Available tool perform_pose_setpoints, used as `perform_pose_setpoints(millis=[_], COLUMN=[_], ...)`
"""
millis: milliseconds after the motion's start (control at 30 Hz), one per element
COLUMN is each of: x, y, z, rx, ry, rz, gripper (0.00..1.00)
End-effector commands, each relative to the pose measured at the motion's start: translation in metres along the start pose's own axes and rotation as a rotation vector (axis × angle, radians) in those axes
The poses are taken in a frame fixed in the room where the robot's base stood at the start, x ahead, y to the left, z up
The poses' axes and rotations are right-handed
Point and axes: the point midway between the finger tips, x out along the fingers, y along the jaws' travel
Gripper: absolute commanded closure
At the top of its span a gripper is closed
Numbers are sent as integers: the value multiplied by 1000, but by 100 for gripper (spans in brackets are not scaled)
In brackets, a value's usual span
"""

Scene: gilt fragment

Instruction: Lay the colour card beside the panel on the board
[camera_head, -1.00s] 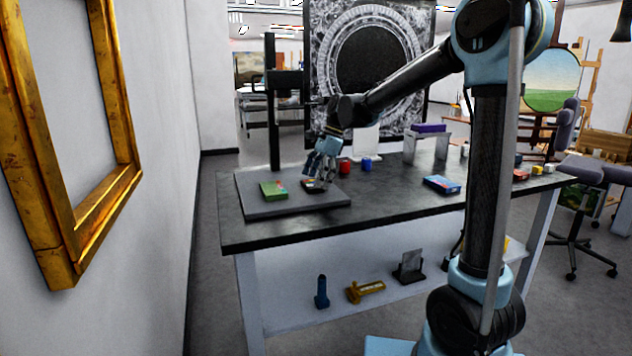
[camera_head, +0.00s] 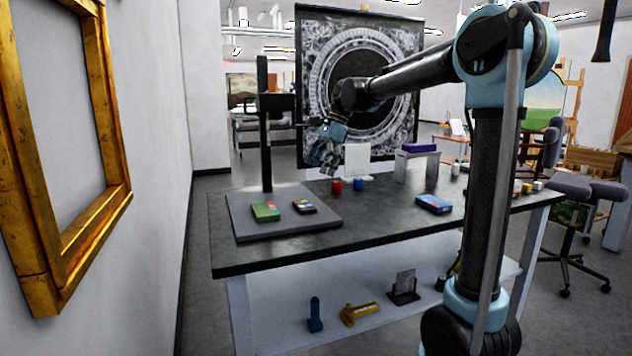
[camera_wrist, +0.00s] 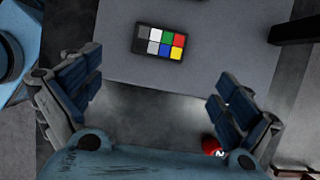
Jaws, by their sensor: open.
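The colour card (camera_head: 304,206), dark with several coloured squares, lies flat on the grey board (camera_head: 290,225). It also shows in the wrist view (camera_wrist: 160,43), near the top, on the board (camera_wrist: 215,70). The panel (camera_head: 265,211), green with a small red part, lies on the board to the left of the card, with a narrow gap between them. My gripper (camera_head: 320,160) is raised above the table, clear of the card. In the wrist view my gripper (camera_wrist: 155,100) is open, its blue-padded fingers wide apart with nothing between them.
A dark post (camera_head: 264,130) stands at the board's back edge. Red (camera_head: 336,187) and blue (camera_head: 358,185) jars stand right of the board. The table front is clear.

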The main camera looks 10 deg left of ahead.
Motion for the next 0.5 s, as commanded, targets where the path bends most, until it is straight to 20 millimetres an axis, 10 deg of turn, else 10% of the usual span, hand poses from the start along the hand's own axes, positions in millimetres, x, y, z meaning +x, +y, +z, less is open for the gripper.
perform_pose_setpoints(millis=[333,500], x=[-8,-11], y=[7,44], z=[-6,-37], rx=[-16,-103], ry=[7,44], rz=[-6,-36], gripper=[2,2])
